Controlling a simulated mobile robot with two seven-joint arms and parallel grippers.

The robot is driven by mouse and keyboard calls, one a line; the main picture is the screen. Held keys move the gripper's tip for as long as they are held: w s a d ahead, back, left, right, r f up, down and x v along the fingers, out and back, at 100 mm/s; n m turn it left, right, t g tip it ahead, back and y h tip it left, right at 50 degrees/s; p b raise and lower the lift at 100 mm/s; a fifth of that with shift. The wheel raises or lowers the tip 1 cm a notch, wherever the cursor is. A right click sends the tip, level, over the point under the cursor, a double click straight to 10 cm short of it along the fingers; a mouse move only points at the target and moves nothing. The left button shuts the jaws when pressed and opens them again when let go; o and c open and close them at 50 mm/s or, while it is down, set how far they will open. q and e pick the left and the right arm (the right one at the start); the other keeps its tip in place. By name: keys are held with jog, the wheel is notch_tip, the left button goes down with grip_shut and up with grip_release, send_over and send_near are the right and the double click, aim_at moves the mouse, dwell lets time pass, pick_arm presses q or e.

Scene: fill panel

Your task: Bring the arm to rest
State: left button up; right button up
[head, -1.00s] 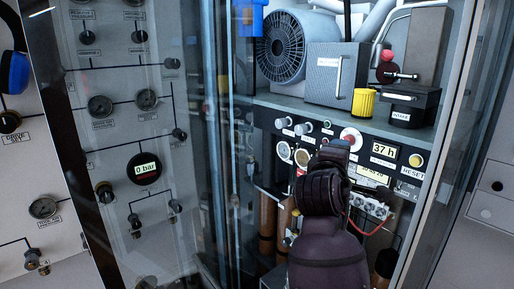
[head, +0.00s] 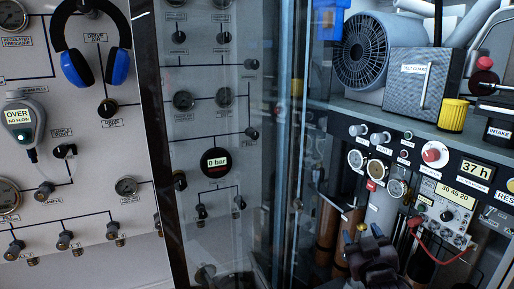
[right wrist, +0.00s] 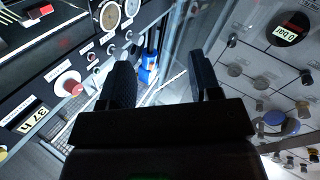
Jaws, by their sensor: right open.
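My right gripper (head: 368,240) shows at the bottom of the head view, in front of the lower part of the compressor cabinet. In the right wrist view its two dark fingers (right wrist: 165,85) stand apart with nothing between them. It is clear of the red button (head: 434,154) and the gauges (head: 376,169). The rest of my right arm is mostly out of the picture. My left gripper is not in view.
A glass door (head: 290,120) with a metal frame stands left of the cabinet. A panel with a "0 bar" display (head: 216,162) is behind it. Blue ear defenders (head: 74,68) and a handheld meter (head: 20,118) hang at the left. A yellow cylinder (head: 452,114) stands on the shelf.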

jog(key=s+d+f+m+g+b, duration=0.1)
jog(key=s+d+f+g, duration=0.1)
jog(key=s+f, duration=1.1)
jog(key=s+d+f+m+g+y, duration=0.1)
jog(key=s+f+g, duration=0.4)
jog(key=s+f, duration=0.7)
notch_tip(320, 180, down, 6)
jog(key=shift+s+d+f+b, duration=0.1)
jog(key=shift+s+d+b, duration=0.3)
